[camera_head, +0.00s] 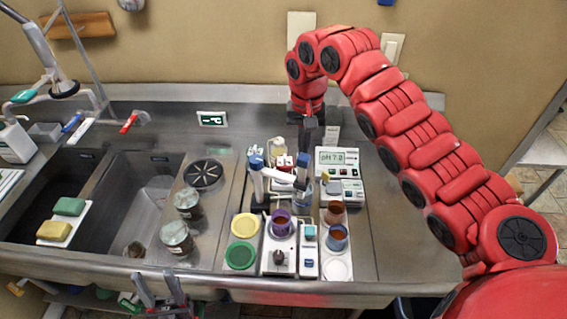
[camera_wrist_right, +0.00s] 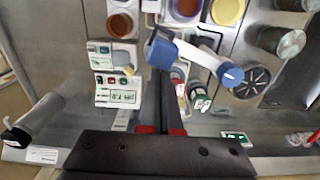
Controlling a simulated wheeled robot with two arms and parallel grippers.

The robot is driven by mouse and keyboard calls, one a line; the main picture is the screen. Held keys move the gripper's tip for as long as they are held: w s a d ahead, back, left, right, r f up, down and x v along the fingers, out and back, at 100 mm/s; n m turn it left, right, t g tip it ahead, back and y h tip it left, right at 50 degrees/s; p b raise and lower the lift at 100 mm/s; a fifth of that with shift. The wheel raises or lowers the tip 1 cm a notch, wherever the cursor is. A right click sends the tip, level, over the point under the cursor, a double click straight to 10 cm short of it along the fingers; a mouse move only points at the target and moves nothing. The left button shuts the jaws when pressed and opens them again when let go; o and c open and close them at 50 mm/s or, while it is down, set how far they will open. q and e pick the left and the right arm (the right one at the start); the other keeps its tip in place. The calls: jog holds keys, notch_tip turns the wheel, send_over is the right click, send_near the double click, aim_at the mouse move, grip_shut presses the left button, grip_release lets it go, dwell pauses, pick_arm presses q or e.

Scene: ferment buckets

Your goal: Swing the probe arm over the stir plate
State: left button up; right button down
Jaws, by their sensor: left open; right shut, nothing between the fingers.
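The probe arm (camera_head: 280,175) is a pale bar with blue ends. In the right wrist view the probe arm (camera_wrist_right: 195,56) runs between a blue block and a blue cap. My right gripper (camera_head: 302,186) is shut and empty, its fingertips right by the bar's right end; the right wrist view shows the shut fingers (camera_wrist_right: 160,82) close to the blue block. I cannot tell whether they touch. The stir plate (camera_head: 279,262) is a white unit with a dark knob, in front of the bar, with a purple-rimmed cup on it. My left gripper (camera_head: 160,290) is open and empty at the bottom edge.
A pH meter (camera_head: 337,158) stands behind right. Cups with brown contents (camera_head: 335,212) stand right of the stir plate, yellow and green lids (camera_head: 243,228) left. Jars (camera_head: 177,238) stand beside the sink (camera_head: 125,215). Bare steel lies right of the pH meter.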

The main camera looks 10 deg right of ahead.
notch_tip(320, 180, up, 6)
jog(key=p, duration=0.5)
jog(key=shift+d, duration=0.2)
jog(key=c, duration=1.6)
grip_release()
